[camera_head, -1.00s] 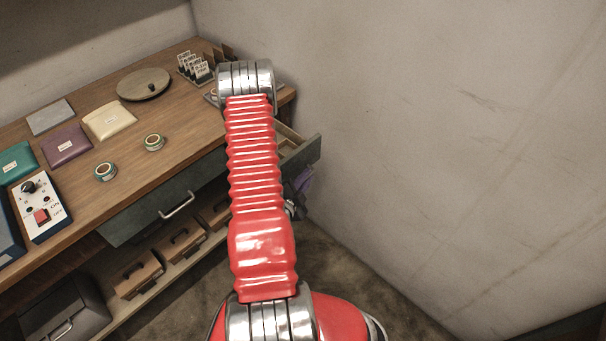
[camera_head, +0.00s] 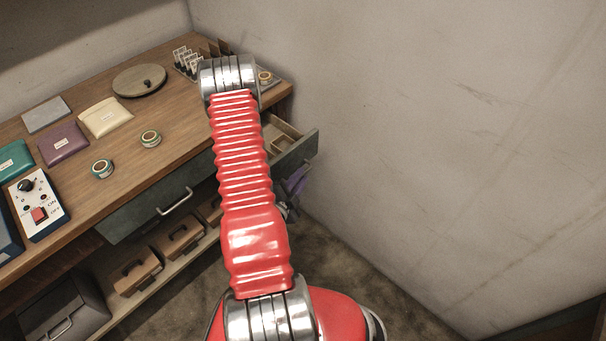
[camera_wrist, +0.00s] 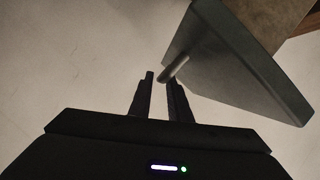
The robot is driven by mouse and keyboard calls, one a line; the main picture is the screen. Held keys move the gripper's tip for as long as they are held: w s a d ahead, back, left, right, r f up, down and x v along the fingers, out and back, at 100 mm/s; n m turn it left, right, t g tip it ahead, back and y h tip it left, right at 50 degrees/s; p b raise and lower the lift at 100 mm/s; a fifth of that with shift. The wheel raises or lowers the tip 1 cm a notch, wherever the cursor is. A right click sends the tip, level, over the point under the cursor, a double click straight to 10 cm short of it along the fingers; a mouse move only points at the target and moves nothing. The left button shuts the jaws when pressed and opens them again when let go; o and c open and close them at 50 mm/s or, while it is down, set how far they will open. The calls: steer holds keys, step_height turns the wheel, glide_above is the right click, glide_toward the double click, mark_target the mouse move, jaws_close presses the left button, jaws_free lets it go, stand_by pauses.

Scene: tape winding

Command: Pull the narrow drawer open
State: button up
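The narrow drawer (camera_head: 302,149) at the right end of the bench stands pulled out, with part of its inside showing. In the wrist view its grey-green front (camera_wrist: 235,75) fills the upper right, and its bar handle (camera_wrist: 178,66) sticks out toward my gripper (camera_wrist: 160,77). My gripper's two dark fingers are apart, with the near end of the handle at or just beyond their tips; I cannot tell whether they touch it. In the head view my red arm hides most of the gripper.
A wide drawer (camera_head: 150,208) with a metal handle is beside it, left of my arm. Tape rolls (camera_head: 150,138), pouches (camera_head: 105,118), a round board (camera_head: 139,81) and a switch box (camera_head: 38,205) lie on the bench. A bare wall (camera_head: 430,130) is close on the right.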

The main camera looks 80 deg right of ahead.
steer(key=v, duration=0.4)
steer(key=shift+s, duration=0.15)
stand_by(0.8)
